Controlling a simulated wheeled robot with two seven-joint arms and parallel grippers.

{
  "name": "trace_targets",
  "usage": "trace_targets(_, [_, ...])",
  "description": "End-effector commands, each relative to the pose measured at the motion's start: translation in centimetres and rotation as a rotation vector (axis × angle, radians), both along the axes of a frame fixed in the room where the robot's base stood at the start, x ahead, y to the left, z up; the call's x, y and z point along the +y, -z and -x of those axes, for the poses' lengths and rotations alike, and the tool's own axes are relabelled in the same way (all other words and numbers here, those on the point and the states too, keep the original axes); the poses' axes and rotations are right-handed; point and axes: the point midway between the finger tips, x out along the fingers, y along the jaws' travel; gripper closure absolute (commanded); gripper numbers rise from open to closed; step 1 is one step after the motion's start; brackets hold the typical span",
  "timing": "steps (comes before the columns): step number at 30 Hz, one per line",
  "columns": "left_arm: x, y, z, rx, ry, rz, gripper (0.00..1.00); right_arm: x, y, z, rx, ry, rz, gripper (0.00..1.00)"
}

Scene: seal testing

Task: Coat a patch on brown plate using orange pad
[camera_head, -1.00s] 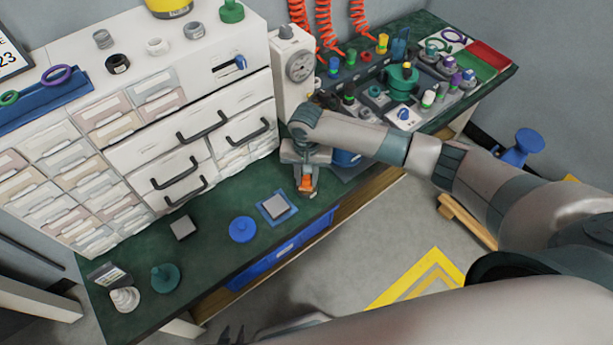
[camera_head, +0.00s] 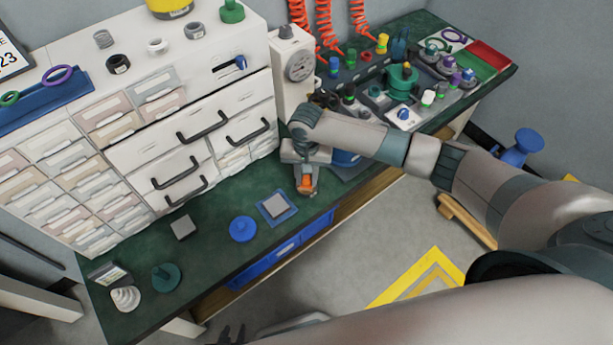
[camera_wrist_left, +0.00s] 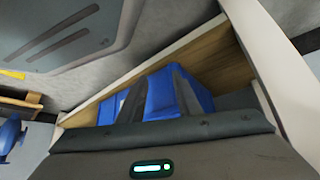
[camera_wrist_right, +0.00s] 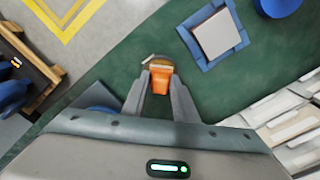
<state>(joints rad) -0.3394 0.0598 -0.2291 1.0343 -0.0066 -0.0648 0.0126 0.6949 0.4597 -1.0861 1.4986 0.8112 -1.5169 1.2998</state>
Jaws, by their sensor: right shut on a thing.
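My right gripper (camera_head: 306,190) is shut on the orange pad (camera_wrist_right: 160,80) and holds it pointing down over the green bench near its front edge. The pad also shows in the head view (camera_head: 306,183). A thin brownish edge (camera_wrist_right: 155,59) shows just beyond the pad in the right wrist view. I cannot tell whether it is the brown plate or part of the pad. A grey square plate (camera_head: 275,206) lies on a blue square base (camera_head: 290,217) to the left of the pad. My left gripper (camera_head: 230,335) is low at the bottom edge, open and empty, off the bench.
A blue round knobbed piece (camera_head: 242,229), a loose grey square (camera_head: 183,228) and a green knobbed piece (camera_head: 165,277) stand on the bench. White drawers (camera_head: 190,150) rise behind. A gauge unit (camera_head: 298,70) stands close behind my right gripper. Blue bins (camera_head: 270,258) sit below the bench.

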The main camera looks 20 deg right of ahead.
Motion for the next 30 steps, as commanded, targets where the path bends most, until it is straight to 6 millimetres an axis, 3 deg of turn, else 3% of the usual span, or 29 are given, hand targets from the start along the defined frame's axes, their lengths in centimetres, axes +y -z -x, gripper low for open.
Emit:
trace_targets(14, [0.1, 0.3, 0.3, 0.008, 0.000, -0.003, 0.69, 0.0, 0.3, 0.2, 0.005, -0.001, 0.002, 0.92])
trace_targets(30, [1.3, 2.3, 2.9, 0.079, 0.000, -0.026, 0.69, 0.0, 0.3, 0.3, 0.006, -0.001, 0.002, 0.92])
